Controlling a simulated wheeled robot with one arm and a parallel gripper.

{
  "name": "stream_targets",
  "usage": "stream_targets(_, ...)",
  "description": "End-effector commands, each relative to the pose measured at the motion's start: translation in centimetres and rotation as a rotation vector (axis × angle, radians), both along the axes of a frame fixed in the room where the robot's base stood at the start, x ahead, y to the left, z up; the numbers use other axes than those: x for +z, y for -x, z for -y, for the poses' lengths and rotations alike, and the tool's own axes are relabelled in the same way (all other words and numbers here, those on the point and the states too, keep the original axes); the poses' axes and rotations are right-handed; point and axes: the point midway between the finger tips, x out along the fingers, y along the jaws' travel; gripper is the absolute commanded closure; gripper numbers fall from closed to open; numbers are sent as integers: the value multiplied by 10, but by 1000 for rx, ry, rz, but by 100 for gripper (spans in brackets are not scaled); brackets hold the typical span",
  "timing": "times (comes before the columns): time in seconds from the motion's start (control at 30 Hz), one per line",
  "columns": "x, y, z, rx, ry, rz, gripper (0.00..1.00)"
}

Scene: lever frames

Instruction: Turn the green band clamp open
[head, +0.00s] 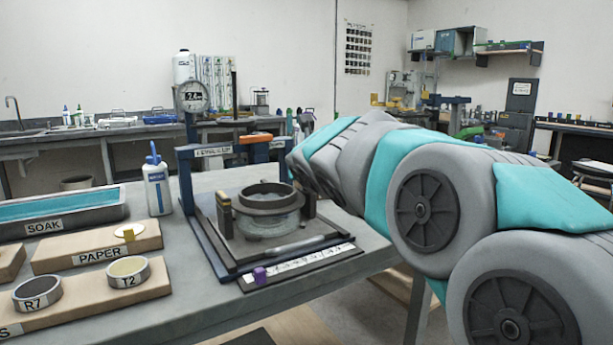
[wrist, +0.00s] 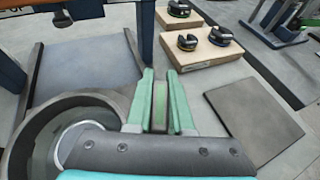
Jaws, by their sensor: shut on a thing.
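The rest of the clamp is hidden by my wrist and fingers. In the head view the ring (head: 262,198) sits on a square base inside a blue frame (head: 187,178). My arm reaches in from the right there, and my fingers and the green lever cannot be made out.
In the wrist view a flat grey plate (wrist: 254,120) lies to the right.

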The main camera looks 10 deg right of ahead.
Motion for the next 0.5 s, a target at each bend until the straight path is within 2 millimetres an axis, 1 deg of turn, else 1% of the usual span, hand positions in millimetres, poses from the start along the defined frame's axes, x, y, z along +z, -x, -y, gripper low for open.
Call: stream_targets(0.5, 3, 0, -8, 249, -8, 6, 100)
